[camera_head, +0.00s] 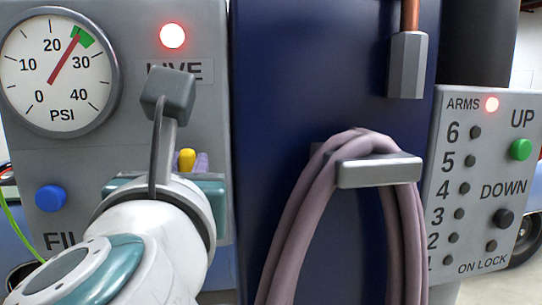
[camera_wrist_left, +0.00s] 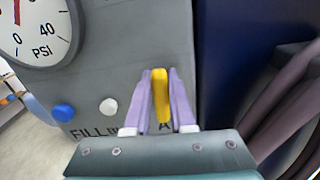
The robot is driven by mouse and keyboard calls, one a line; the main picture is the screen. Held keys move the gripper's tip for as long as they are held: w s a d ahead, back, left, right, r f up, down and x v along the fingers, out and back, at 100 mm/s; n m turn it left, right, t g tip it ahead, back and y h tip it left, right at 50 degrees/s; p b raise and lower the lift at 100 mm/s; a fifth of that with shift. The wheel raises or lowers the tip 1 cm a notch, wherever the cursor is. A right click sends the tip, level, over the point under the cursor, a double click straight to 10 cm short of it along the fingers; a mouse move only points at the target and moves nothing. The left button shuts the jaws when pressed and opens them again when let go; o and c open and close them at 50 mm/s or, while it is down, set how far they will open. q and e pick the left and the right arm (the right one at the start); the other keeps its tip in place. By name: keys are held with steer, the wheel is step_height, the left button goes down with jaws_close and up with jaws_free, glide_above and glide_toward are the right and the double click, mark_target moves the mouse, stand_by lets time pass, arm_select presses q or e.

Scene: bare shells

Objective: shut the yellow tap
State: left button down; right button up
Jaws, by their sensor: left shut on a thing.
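The yellow tap (camera_wrist_left: 161,95) is on the grey panel, between my left gripper's two purple fingers in the left wrist view. It looks like a narrow lever, lying lengthwise along the fingers there. In the head view only a small tip of the yellow tap (camera_head: 186,159) shows, past my wrist. My left gripper (camera_head: 195,162) is shut on the tap; its fingers also show on both sides of it in the left wrist view (camera_wrist_left: 161,78). The tap's base is hidden behind the gripper. My right gripper is not in view.
The grey panel carries a pressure gauge (camera_head: 58,70), a lit red lamp (camera_head: 172,36) and a blue button (camera_head: 50,198). To the right are a dark blue post (camera_head: 275,90), a looped mauve hose on a bracket (camera_head: 380,172) and a control box (camera_head: 490,145).

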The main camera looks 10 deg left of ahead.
arm_select(q)
steer(key=m+p, duration=0.1)
steer(key=m, duration=0.1)
steer(key=m+p, duration=0.2)
steer(key=shift+d, duration=0.3)
steer(key=shift+w+d+f+m+p, duration=0.15)
steer(key=shift+f+m+p, duration=0.15)
steer(key=shift+m+p, duration=1.35)
steer(key=shift+d+f+m+p, duration=0.25)
steer(key=shift+m+p, duration=0.4)
steer(key=shift+m, duration=1.95)
steer(key=shift+w+d+f+m+p, duration=0.1)
steer(key=shift+f+m+p, duration=0.25)
steer(key=shift+m+p, duration=1.3)
steer(key=shift+f+m+b, duration=0.1)
steer(key=shift+m+b, duration=0.35)
steer(key=shift+m, duration=0.25)
steer(key=c, duration=0.8)
jaws_free()
steer(key=shift+o, duration=0.2)
